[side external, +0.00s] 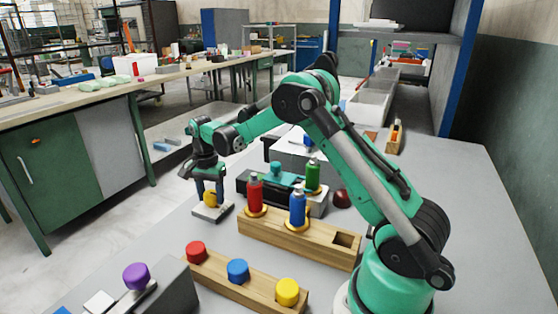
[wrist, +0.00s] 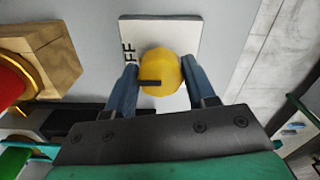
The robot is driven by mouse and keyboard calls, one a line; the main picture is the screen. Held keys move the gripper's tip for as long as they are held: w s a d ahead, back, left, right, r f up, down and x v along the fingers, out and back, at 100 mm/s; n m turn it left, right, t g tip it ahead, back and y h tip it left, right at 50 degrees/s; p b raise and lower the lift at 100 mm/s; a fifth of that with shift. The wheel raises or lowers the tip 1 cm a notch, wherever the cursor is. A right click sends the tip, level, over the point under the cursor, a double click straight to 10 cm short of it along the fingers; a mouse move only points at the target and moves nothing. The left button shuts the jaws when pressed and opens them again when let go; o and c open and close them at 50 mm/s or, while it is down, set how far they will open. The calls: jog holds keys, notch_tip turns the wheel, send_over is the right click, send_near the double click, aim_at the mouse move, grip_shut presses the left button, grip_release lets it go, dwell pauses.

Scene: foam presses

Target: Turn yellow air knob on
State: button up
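The yellow air knob (side external: 211,198) sits on a small white plate (side external: 206,213) at the left edge of the grey table. In the wrist view the yellow knob (wrist: 160,74) is round, with a dark pointer mark (wrist: 150,83) lying toward the left of the plate. Black letters "FF" (wrist: 130,52) show on that side; the rest of the word is hidden by a finger. My gripper (wrist: 160,78) points down, with its blue fingers on both sides of the knob, and they appear to touch it. The fingertips also show at knob height in the side view (side external: 210,196).
A wooden block (side external: 235,285) with red, blue and yellow round caps is nearer the camera. A purple knob (side external: 136,276) tops a grey box at lower left.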

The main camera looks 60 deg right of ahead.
grip_shut()
jog(key=shift+n, duration=0.3)
jog(key=n, duration=1.3)
jog(key=shift+n, duration=2.1)
